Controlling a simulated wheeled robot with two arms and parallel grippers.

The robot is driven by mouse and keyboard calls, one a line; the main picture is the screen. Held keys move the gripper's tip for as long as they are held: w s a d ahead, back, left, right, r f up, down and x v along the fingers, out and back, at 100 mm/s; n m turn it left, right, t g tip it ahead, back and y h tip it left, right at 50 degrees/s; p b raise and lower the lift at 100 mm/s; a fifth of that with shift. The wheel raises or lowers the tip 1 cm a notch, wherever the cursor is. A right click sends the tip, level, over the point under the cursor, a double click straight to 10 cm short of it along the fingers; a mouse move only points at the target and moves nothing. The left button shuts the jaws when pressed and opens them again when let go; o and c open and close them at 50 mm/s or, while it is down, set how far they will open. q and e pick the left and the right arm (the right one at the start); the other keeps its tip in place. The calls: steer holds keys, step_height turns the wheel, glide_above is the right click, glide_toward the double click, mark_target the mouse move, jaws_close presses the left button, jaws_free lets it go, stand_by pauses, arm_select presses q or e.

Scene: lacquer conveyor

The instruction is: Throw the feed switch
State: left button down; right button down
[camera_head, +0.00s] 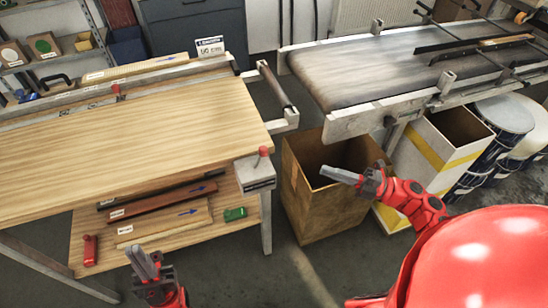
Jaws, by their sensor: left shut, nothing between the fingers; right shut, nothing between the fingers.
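The feed switch appears to be the small grey box (255,176) with a red-tipped lever (263,152), mounted at the right front corner of the wooden workbench. The lever stands up, close to vertical. My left gripper (143,262) is shut and empty, low in front of the bench and well left of the switch. My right gripper (340,174) is shut and empty, to the right of the switch and over the open cardboard box. Neither gripper touches the switch.
The wooden bench top (120,140) is mostly clear. Its lower shelf holds labelled strips (165,200) and a green block (235,214). An open cardboard box (330,210) stands right of the bench. A dark conveyor belt (370,70) lies behind, with blue-white drums (500,125) at right.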

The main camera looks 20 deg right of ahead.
steer(key=p, duration=0.4)
glide_toward(260, 158)
steer(key=w+a+r, duration=0.3)
steer(key=shift+w+a, duration=0.2)
steer(key=shift+a, duration=0.05)
